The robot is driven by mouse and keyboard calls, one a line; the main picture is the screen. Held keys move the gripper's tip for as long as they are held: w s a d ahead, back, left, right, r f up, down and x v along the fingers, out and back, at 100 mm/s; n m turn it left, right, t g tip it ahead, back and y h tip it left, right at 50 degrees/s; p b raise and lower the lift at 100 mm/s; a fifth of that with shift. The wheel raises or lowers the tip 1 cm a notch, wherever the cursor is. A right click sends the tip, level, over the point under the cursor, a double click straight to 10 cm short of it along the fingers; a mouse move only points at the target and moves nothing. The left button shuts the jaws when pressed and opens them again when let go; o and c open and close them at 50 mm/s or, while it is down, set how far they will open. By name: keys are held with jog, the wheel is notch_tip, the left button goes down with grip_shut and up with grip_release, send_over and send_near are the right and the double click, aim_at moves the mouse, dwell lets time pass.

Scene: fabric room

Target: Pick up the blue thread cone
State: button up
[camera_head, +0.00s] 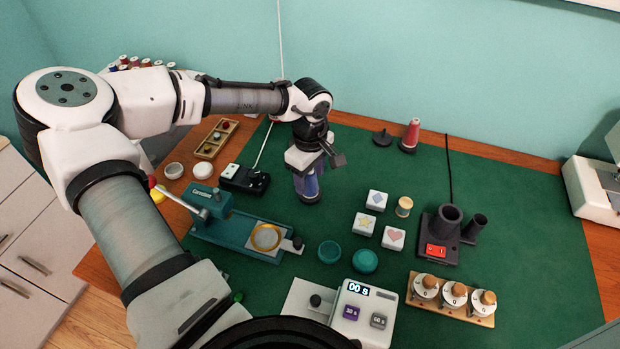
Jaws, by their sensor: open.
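The blue thread cone (309,189) stands upright on the green mat, below my gripper, near the middle of the table. Its upper part is hidden by the gripper. My gripper (306,172) points down at the cone's upper part, with its fingers around or just in front of it. The jaws are open. Whether they touch the cone cannot be told from this view.
A black switch box (244,179) and a teal press (235,228) stand left of the cone. White picture tiles (376,200) lie to its right. Bare mat (540,230) shows at right.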

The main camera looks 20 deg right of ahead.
jog(key=shift+f, duration=0.1)
jog(key=shift+c, duration=0.2)
jog(key=c, duration=1)
jog(key=shift+c, duration=0.2)
